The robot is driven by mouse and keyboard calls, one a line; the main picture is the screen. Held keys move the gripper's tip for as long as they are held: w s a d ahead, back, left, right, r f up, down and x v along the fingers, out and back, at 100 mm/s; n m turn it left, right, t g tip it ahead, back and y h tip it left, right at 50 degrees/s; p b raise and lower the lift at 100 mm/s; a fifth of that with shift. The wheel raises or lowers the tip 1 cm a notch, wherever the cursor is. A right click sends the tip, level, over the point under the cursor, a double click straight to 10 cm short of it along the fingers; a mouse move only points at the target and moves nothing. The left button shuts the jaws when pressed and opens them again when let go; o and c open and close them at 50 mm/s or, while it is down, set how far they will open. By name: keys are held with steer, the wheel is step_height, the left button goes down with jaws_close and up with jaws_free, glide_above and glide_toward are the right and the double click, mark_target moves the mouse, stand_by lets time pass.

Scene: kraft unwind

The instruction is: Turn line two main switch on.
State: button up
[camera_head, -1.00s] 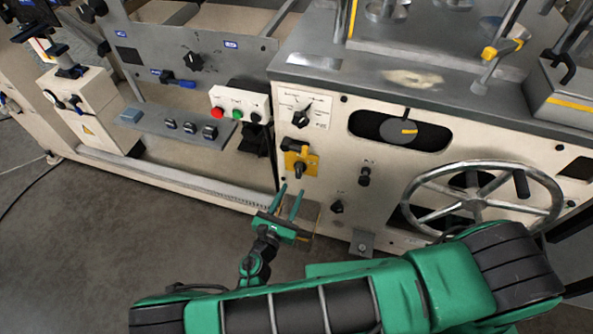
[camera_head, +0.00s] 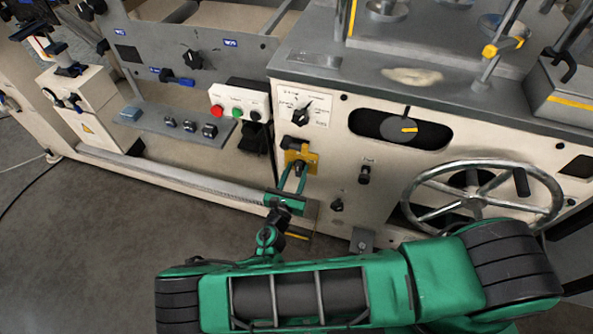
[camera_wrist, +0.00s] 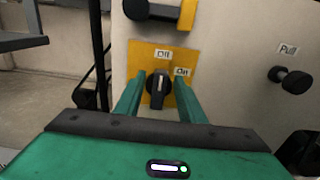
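The switch is a black knob (camera_wrist: 157,90) on a yellow plate (camera_wrist: 139,61) on the machine's cream front panel. Its plate also shows in the head view (camera_head: 311,157). One label sits above the knob and looks like "Off"; another sits up and to the right and looks like "On". The knob stands about upright, pointing toward the upper label. My gripper (camera_wrist: 160,92) is open, with one green finger on each side of the knob; a small gap seems to show on both sides. In the head view my gripper (camera_head: 292,178) reaches up to the plate, partly hiding the knob.
Another black knob with a yellow part (camera_wrist: 162,12) sits just above the plate. A black "Pull" knob (camera_wrist: 291,79) is to the right. A button box (camera_head: 240,100) is to the upper left, and a large handwheel (camera_head: 480,200) is to the right.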

steer(key=shift+w+d, duration=0.1)
steer(key=shift+w, duration=0.15)
jaws_close()
